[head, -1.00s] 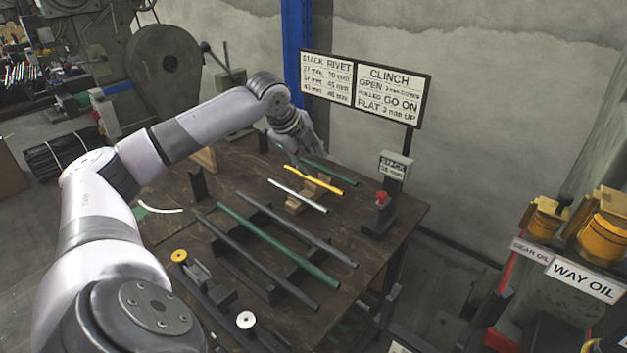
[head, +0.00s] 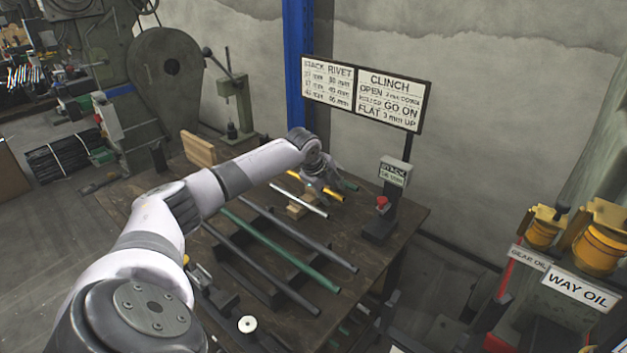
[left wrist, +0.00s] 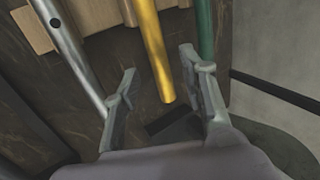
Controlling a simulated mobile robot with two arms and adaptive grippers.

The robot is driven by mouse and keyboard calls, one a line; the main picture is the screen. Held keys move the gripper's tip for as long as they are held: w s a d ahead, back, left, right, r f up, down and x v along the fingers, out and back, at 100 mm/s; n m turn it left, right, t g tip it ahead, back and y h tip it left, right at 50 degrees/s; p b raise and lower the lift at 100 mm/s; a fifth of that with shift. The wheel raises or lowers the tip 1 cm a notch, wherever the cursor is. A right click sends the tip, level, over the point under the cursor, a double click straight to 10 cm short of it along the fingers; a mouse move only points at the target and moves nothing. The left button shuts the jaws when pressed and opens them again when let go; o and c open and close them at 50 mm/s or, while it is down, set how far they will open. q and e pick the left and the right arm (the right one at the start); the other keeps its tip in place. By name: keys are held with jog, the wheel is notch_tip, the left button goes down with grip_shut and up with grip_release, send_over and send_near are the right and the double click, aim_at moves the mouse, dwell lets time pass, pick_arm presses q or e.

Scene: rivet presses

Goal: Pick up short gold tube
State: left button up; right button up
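The short gold tube (head: 298,177) lies near the back of the workbench, partly hidden by my left gripper (head: 326,188) in the head view. In the left wrist view the gold tube (left wrist: 154,45) runs down between the two fingers of my left gripper (left wrist: 159,68), with a visible gap on each side. The fingers are open and hold nothing. The tube's near end lies between them. My right gripper is not in view.
A silver tube (left wrist: 68,48) lies left of the gold one on a wooden block (head: 297,211), and a green tube (left wrist: 204,32) lies right. Long dark and green tubes (head: 262,242) lie in front. A small stand with a red button (head: 382,203) is at the right.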

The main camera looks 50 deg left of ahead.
pick_arm(q)
jog(key=x, duration=0.2)
jog(key=shift+w+f, duration=0.3)
jog(key=shift+s, duration=0.1)
jog(key=shift+c, duration=0.4)
grip_shut()
